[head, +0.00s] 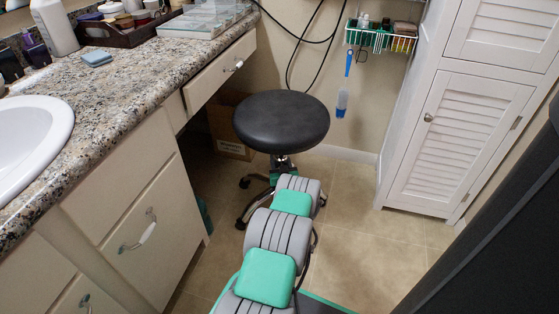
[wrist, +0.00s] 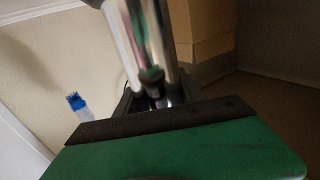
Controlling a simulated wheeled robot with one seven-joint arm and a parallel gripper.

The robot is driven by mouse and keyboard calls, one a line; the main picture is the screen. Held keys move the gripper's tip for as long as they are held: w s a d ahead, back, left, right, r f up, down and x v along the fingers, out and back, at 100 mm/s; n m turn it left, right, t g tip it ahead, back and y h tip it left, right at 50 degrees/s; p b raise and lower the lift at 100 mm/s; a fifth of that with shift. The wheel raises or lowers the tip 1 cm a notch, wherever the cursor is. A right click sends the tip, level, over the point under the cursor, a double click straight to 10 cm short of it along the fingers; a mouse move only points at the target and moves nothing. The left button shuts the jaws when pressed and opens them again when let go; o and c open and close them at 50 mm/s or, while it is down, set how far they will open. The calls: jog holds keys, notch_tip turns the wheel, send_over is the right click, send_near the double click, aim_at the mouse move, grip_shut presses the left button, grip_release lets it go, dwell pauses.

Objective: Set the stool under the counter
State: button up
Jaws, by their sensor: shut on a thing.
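The stool (head: 281,120) has a round black seat, a chrome post and a dark wheeled base. It stands upright on the tiles, just right of the open space under the granite counter (head: 120,78), with its seat outside the counter's front edge. My arm reaches forward low to the post below the seat. My gripper (wrist: 152,92) is shut on the stool's chrome post (wrist: 143,38), which fills the upper middle of the wrist view. The fingertips are mostly hidden in the head view, and part of the base is hidden behind my arm.
A cardboard box (head: 230,127) stands in the space under the counter, behind the stool. A drawer front (head: 218,72) spans above that space. A white louvred cabinet (head: 455,135) stands at right. A wire basket (head: 380,38) hangs on the back wall. Floor (head: 360,235) between stool and cabinet is clear.

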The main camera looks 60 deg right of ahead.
grip_shut()
dwell(0.3)
